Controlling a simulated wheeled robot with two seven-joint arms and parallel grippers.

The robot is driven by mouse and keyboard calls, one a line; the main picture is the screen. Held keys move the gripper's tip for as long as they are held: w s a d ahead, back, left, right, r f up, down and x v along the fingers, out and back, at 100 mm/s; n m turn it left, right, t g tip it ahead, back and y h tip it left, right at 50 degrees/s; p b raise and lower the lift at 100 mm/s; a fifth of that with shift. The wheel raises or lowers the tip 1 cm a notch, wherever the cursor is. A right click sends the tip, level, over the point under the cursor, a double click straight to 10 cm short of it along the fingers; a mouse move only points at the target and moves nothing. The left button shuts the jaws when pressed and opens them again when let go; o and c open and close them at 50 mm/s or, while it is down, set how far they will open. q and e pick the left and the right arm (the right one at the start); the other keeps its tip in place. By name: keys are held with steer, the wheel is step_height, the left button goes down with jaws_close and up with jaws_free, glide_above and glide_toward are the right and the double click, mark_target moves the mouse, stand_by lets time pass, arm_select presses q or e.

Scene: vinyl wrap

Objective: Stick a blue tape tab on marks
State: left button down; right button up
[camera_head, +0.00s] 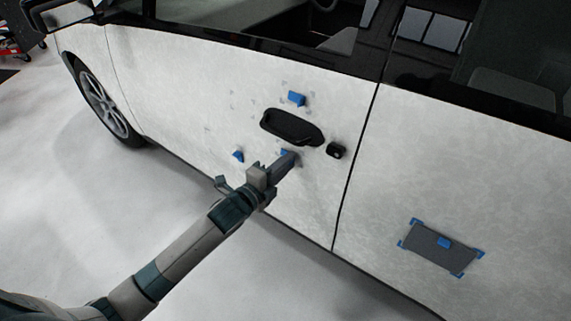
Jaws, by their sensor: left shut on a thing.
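A white car door (200,100) fills the middle of the view, with a black door handle (291,127) on it. One blue tape tab (296,98) is on the door just above the handle. Another blue tab (238,156) is on the door below and left of the handle. My left gripper (289,158) reaches the door just below the handle, shut on a blue tape tab (285,152) that is mostly hidden by the fingers. Small faint marks show on the door around the handle. My right gripper is not in view.
A dark grey panel (432,252) with blue corners is on the rear door at lower right, with a blue tab (443,242) on it. A black lock piece (336,150) sits right of the handle. A side mirror (60,14) juts out at top left. The floor (60,220) is clear.

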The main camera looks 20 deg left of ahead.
arm_select(q)
steer(key=shift+w+d, duration=0.1)
steer(key=shift+w, duration=0.2)
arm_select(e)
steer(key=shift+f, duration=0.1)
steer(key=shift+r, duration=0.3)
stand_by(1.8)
arm_select(q)
steer(key=c, duration=1.5)
jaws_free()
steer(key=shift+c, duration=0.2)
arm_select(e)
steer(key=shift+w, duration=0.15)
arm_select(q)
steer(key=b+v, duration=0.1)
steer(key=v, duration=1.6)
steer(key=shift+s, duration=0.15)
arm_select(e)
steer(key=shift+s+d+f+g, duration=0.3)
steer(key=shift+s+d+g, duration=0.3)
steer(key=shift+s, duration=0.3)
